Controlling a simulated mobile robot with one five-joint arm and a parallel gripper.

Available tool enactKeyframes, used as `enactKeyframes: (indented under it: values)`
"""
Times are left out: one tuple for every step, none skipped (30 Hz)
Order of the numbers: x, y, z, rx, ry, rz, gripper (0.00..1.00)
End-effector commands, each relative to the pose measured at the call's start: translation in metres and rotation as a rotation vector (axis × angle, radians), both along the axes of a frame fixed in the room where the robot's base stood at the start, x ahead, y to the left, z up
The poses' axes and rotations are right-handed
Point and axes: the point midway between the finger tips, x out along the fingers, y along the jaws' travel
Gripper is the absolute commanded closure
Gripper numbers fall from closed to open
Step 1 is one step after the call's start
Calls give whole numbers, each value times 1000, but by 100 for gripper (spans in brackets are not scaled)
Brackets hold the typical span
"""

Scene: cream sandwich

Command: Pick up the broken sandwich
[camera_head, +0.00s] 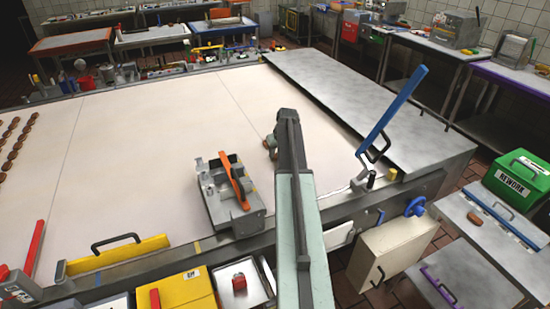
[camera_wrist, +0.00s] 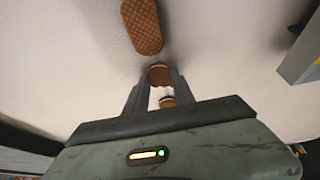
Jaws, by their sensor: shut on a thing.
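In the wrist view, my gripper (camera_wrist: 157,80) is shut on a short brown piece of sandwich (camera_wrist: 159,74) with a pale cream edge. A second small brown piece with a pale edge (camera_wrist: 167,102) shows further back between the fingers; I cannot tell whether it is joined to the first. A longer oval brown biscuit with a waffle pattern (camera_wrist: 141,24) lies just beyond the fingertips on the pale belt. In the head view, my gripper (camera_head: 271,146) is low over the belt, partly hidden by my arm, and the held piece is not clear.
The wide pale belt (camera_head: 150,120) is mostly clear. Rows of brown sandwiches (camera_head: 14,145) lie at its far left. A grey device with an orange handle (camera_head: 229,190) stands left of my arm. A blue lever (camera_head: 394,108) rises at the right, by a metal cover plate (camera_head: 350,95).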

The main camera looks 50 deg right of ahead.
Motion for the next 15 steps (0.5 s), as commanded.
enactKeyframes:
  values:
    - [0,0,0,0,0,0,100]
    - [0,0,0,0,0,0,100]
    - [0,0,0,0,0,0,100]
    - [0,0,0,0,0,0,100]
    - [0,0,0,0,0,0,100]
    - [0,0,1,0,0,0,100]
    - [0,0,2,0,0,0,100]
    - [0,0,3,0,0,0,100]
    - [0,0,6,0,0,1,100]
    - [0,0,8,0,0,0,100]
    - [0,0,11,0,0,0,100]
    - [0,0,15,0,0,1,100]
    - [0,0,19,0,0,1,100]
    - [0,0,22,0,0,1,100]
    - [0,0,28,0,0,1,100]
